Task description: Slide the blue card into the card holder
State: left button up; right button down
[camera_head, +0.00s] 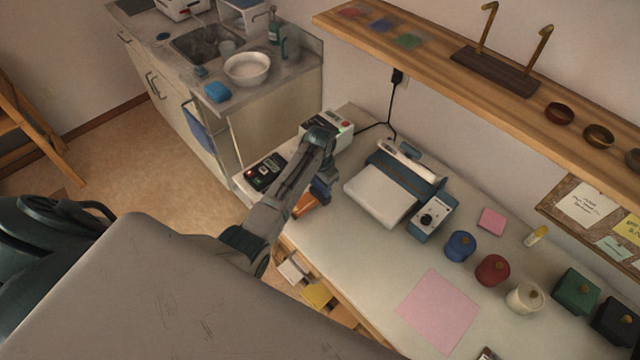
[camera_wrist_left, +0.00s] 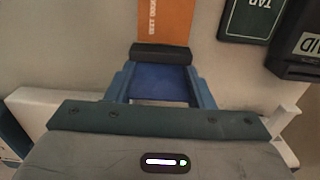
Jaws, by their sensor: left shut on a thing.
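My left gripper (camera_head: 318,188) hangs near the left edge of the work table, its blue fingers pointing down. The orange card also shows in the head view (camera_head: 309,207), just below the fingers. A flat blue patch (camera_head: 382,24) lies between a red and a green one on the wall shelf. I cannot identify a card holder for certain. My right gripper is out of view.
A dark card terminal (camera_head: 267,173) and a white box (camera_head: 328,132) stand at the table's left end. A white-and-blue machine (camera_head: 384,193) is right of the gripper. Several coloured pots line the right. An open drawer (camera_head: 316,293) juts from the front edge.

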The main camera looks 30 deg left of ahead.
pick_arm(q)
jog(key=o, duration=1.1)
notch_tip(320, 180, up, 11)
jog(key=b, duration=0.3)
jog(key=shift+f, duration=0.1)
jog(key=shift+s+f, duration=0.1)
